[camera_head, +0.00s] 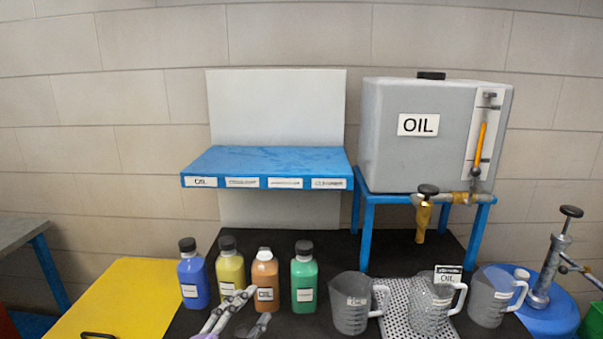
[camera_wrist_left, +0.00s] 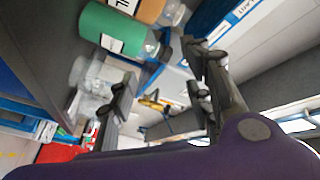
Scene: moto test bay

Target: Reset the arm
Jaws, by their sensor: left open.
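My left gripper (camera_head: 246,306) comes in at the bottom of the head view, in front of the orange bottle (camera_head: 265,275) and the yellow bottle (camera_head: 230,268). Its fingers are apart with nothing between them. In the left wrist view the open fingers (camera_wrist_left: 160,84) also show, with the green bottle (camera_wrist_left: 112,28) beyond them at upper left. The green bottle (camera_head: 304,280) stands upright at the right end of the bottle row, the blue bottle (camera_head: 194,280) at the left end. My right gripper is in neither view.
A blue shelf (camera_head: 268,160) with labels stands behind the bottles. A grey oil tank (camera_head: 410,155) with a brass tap (camera_head: 422,218) is at right. Clear jugs (camera_head: 350,305) stand at front right, one on a perforated tray (camera_head: 393,300). A yellow surface (camera_head: 130,295) at left looks mostly clear.

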